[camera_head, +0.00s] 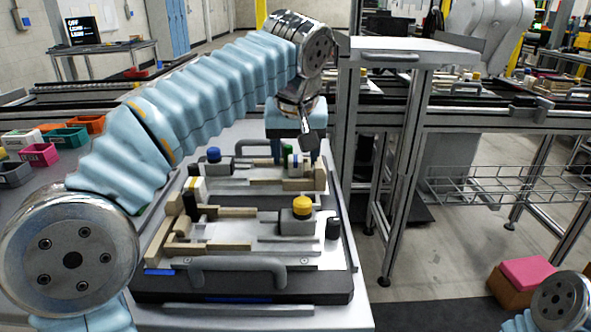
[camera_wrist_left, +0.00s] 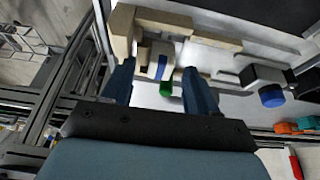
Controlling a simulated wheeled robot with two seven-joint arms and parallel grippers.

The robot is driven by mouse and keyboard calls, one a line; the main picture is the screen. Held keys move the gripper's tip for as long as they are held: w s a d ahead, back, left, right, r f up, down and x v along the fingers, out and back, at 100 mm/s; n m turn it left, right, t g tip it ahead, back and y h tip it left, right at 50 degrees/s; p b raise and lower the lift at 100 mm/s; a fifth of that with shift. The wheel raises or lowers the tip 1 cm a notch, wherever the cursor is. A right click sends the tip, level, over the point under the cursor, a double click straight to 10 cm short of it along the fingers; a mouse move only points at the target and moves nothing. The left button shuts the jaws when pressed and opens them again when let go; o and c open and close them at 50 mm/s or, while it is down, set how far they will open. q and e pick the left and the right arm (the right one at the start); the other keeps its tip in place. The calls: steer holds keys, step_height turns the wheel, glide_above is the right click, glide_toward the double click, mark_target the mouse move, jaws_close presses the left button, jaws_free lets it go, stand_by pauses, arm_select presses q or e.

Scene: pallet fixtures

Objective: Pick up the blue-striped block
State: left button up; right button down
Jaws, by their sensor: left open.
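The blue-striped block (camera_wrist_left: 159,62) is a small pale block with a blue band, standing on the far pallet fixture beside a tan wooden piece. It also shows, partly covered, in the head view (camera_head: 293,161). My left gripper (camera_head: 295,158) points down over the far fixture. In the left wrist view the left gripper (camera_wrist_left: 158,80) is open, its two dark blue fingers apart, with the block seen between and slightly beyond the tips. I cannot tell whether a finger touches it. My right gripper is not in view.
A green cylinder (camera_wrist_left: 166,88) is close to the block. A blue-topped grey block (camera_head: 214,155) stands left on the same fixture. The nearer pallet (camera_head: 246,284) holds a yellow-topped block (camera_head: 302,207) and wooden pieces. A metal frame stand (camera_head: 345,150) rises just right of the gripper.

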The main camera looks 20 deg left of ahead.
arm_select(q)
steer(key=shift+w+f, duration=0.1)
steer(key=shift+f, duration=0.3)
steer(key=shift+c, duration=0.4)
steer(key=shift+a+f, duration=0.1)
steer(key=shift+f, duration=0.05)
jaws_close()
